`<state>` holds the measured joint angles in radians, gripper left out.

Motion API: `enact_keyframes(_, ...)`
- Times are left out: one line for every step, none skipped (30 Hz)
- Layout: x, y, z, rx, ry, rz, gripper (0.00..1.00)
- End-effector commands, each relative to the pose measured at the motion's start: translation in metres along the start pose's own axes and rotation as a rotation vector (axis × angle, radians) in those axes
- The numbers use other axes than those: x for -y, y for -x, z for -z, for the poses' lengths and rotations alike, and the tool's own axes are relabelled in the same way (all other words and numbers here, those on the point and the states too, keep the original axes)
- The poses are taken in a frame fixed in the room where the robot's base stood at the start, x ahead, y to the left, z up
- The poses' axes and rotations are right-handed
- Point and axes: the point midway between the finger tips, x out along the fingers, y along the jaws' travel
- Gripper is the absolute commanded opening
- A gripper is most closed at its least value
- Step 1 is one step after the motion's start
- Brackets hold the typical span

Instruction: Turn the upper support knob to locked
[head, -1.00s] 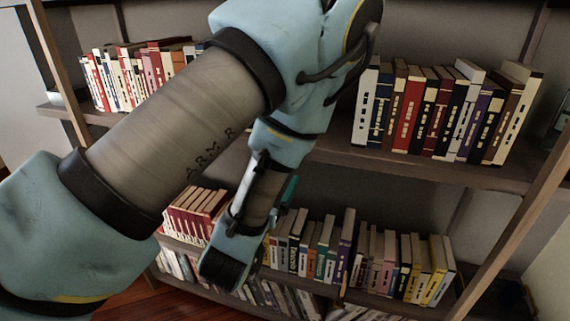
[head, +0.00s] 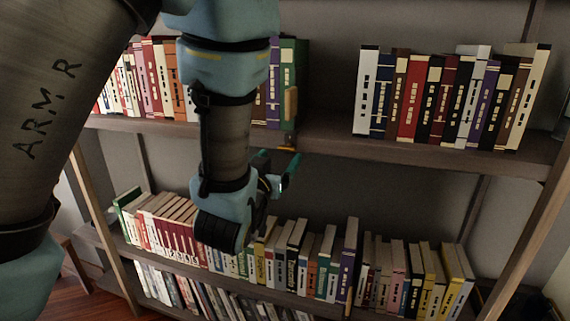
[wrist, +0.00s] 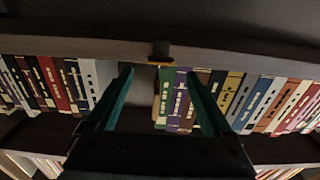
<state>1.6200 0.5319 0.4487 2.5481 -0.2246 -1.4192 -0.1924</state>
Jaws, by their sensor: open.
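The upper support knob (head: 288,141) is a small dark fitting with a yellow part on the front edge of the upper shelf, at the right end of the left book group. In the wrist view, which is upside down, the knob (wrist: 160,53) shows on the shelf edge between and beyond my fingertips. Its setting is too small to tell. A tan block (head: 291,103) stands above it beside a green book. My gripper (head: 278,163) is open and empty, just below the knob in the head view. Its teal fingers also show in the wrist view (wrist: 159,74). They appear apart from the knob.
The upper shelf (head: 430,165) carries a left book group and a right book group (head: 440,100), with a gap between them. A lower shelf (head: 320,303) with many books lies beneath my gripper. A wooden upright (head: 515,245) stands at the right.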

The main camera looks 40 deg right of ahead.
Motion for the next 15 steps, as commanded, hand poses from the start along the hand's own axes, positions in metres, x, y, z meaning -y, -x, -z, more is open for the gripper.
enact_keyframes(0.000, -0.001, -0.004, -0.003, 0.002, 0.000, 0.85)
enact_keyframes(0.001, -0.001, -0.004, -0.002, 0.002, -0.001, 0.85)
enact_keyframes(0.001, -0.001, -0.004, -0.002, 0.002, -0.001, 0.85)
enact_keyframes(0.001, -0.007, 0.001, 0.000, -0.002, -0.001, 0.85)
enact_keyframes(0.001, -0.012, 0.002, 0.002, -0.003, -0.001, 0.85)
enact_keyframes(0.001, -0.018, 0.002, 0.002, -0.002, -0.001, 0.85)
enact_keyframes(0.001, -0.023, 0.002, 0.002, -0.002, -0.002, 0.85)
enact_keyframes(0.001, -0.027, 0.003, 0.001, -0.002, -0.002, 0.85)
enact_keyframes(0.001, -0.032, 0.002, 0.001, -0.003, -0.002, 0.85)
enact_keyframes(0.001, -0.036, 0.002, 0.001, -0.003, -0.002, 0.85)
enact_keyframes(0.001, -0.039, 0.002, 0.002, -0.002, -0.001, 0.85)
enact_keyframes(0.001, -0.043, 0.002, 0.002, -0.002, -0.001, 0.85)
enact_keyframes(0.001, -0.046, 0.002, 0.002, -0.002, -0.001, 0.85)
enact_keyframes(0.001, -0.048, 0.001, 0.002, -0.001, -0.001, 0.85)
enact_keyframes(0.001, -0.051, 0.001, 0.002, -0.001, -0.001, 0.85)
